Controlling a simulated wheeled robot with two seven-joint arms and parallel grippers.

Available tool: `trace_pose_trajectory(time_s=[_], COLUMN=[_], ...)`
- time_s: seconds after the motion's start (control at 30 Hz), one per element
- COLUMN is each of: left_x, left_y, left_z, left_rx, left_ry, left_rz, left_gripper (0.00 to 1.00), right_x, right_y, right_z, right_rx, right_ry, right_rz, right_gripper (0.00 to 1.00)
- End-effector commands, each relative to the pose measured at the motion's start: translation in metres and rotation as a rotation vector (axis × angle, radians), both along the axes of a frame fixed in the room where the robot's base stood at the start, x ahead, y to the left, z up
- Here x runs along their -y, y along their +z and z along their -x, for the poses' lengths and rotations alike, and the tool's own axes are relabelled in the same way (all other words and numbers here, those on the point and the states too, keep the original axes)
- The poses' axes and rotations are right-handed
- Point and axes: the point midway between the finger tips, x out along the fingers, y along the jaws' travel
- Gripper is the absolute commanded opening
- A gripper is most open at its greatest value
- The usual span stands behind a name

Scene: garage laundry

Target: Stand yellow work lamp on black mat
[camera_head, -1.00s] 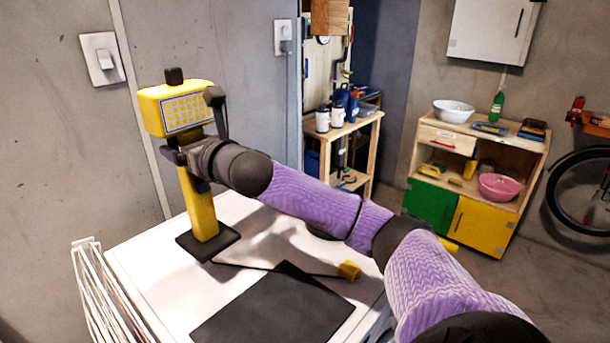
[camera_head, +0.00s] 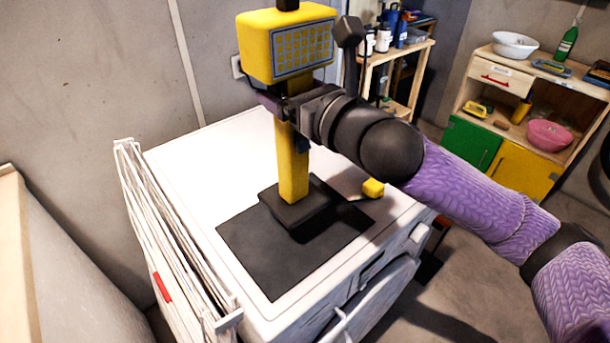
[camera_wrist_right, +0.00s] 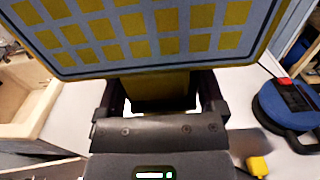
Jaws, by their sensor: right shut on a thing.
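The yellow work lamp (camera_head: 293,165) is upright, with a panel head on top and a dark square base (camera_head: 296,205). My right gripper (camera_head: 288,103) is shut on its post just below the head. The black mat (camera_head: 265,262) lies on the white machine top. The lamp base is over the mat's far part, with a dark shadow to its right; I cannot tell whether it touches. In the right wrist view the lamp's panel (camera_wrist_right: 140,30) fills the top, and the post is between the fingers (camera_wrist_right: 160,100). My left gripper is not in view.
A small yellow block (camera_head: 373,188) lies by the mat's right corner. A white folded rack (camera_head: 170,240) stands along the machine's left side. The white top (camera_head: 210,160) is clear left of the lamp. Shelves (camera_head: 500,120) stand at the back right.

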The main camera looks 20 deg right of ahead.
Motion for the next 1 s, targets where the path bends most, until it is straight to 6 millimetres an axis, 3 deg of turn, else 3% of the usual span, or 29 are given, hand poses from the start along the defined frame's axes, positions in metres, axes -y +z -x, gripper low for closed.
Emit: trace_pose_trajectory(time_s=[0.07,0.27,0.4,0.77,0.8,0.83,1.0], left_x=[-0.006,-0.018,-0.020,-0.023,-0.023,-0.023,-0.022], left_y=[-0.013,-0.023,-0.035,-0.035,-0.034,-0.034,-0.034], left_z=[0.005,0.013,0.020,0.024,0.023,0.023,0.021], left_rx=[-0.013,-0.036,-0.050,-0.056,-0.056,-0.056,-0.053], left_ry=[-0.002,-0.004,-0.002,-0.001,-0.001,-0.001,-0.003], left_rz=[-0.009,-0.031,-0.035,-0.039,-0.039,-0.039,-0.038], left_gripper=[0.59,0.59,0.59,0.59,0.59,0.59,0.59], right_x=[0.000,0.001,0.001,0.001,0.001,0.001,0.001], right_y=[-0.022,-0.044,-0.069,-0.071,-0.072,-0.071,-0.071], right_z=[0.000,0.000,-0.001,0.000,0.000,0.000,0.000], right_rx=[-0.002,0.000,-0.003,0.004,0.001,0.001,0.001], right_ry=[0.000,-0.001,-0.001,-0.002,-0.002,-0.002,-0.002], right_rz=[0.000,0.000,-0.002,0.001,0.001,0.001,0.001], right_gripper=[0.00,0.00,0.00,0.00,0.94,1.00,1.00])
